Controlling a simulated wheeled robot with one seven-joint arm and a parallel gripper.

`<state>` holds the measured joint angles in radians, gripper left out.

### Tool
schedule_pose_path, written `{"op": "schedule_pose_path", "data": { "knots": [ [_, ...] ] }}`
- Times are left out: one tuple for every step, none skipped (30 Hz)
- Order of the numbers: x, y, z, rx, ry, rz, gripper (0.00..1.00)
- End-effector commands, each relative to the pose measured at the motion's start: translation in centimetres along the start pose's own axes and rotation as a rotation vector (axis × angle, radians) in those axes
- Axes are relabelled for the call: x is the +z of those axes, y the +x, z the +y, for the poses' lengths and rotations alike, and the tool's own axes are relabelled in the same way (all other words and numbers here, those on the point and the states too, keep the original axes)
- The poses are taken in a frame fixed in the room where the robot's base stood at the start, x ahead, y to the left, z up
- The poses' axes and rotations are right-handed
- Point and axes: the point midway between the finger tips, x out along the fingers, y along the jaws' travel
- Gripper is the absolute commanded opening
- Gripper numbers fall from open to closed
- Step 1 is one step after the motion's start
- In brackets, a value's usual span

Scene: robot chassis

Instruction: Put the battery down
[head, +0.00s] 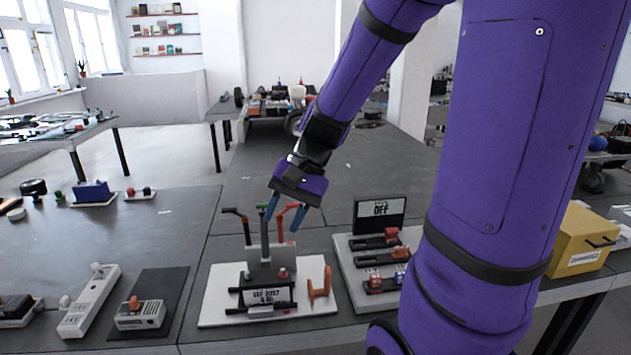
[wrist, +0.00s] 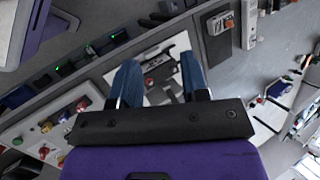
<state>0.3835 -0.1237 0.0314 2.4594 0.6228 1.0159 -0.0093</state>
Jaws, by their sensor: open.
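The framed unit may be or hold the battery; I cannot tell for sure. In the wrist view the fingers (wrist: 160,78) are spread, with the white board (wrist: 181,43) and a dark, red-marked part (wrist: 158,76) beyond them.
To the right is a panel with a display reading OFF (head: 380,213) and red-knobbed parts. To the left are a white box (head: 140,315) on a dark mat and a power strip (head: 90,302). The bench behind is mostly clear.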

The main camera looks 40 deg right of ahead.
Motion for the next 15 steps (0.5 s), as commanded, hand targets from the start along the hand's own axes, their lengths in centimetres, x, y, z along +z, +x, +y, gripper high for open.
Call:
{"op": "schedule_pose_path", "data": {
  "knots": [
    [1.3, -0.7, -0.3, 0.031, -0.071, 0.034, 0.42],
    [1.9, -1.0, -0.3, 0.050, -0.110, 0.055, 0.42],
    [2.8, -1.5, -0.4, 0.076, -0.162, 0.081, 0.42],
    [3.4, -1.9, -0.4, 0.095, -0.201, 0.102, 0.42],
    [4.0, -2.3, -0.4, 0.113, -0.239, 0.123, 0.42],
    [4.8, -2.8, -0.4, 0.137, -0.290, 0.151, 0.42],
    [5.3, -3.2, -0.4, 0.154, -0.328, 0.174, 0.42],
    [5.9, -3.6, -0.4, 0.170, -0.366, 0.198, 0.42],
    [6.6, -4.1, -0.3, 0.192, -0.415, 0.229, 0.42],
    [7.2, -4.5, -0.2, 0.207, -0.452, 0.252, 0.42],
    [7.7, -4.9, -0.2, 0.222, -0.488, 0.276, 0.42],
    [8.4, -5.4, 0.0, 0.241, -0.536, 0.309, 0.42],
    [8.9, -5.8, 0.1, 0.255, -0.571, 0.334, 0.42],
    [9.3, -6.2, 0.1, 0.267, -0.604, 0.359, 0.42],
    [9.9, -6.8, 0.3, 0.282, -0.645, 0.390, 0.42]
  ]
}}
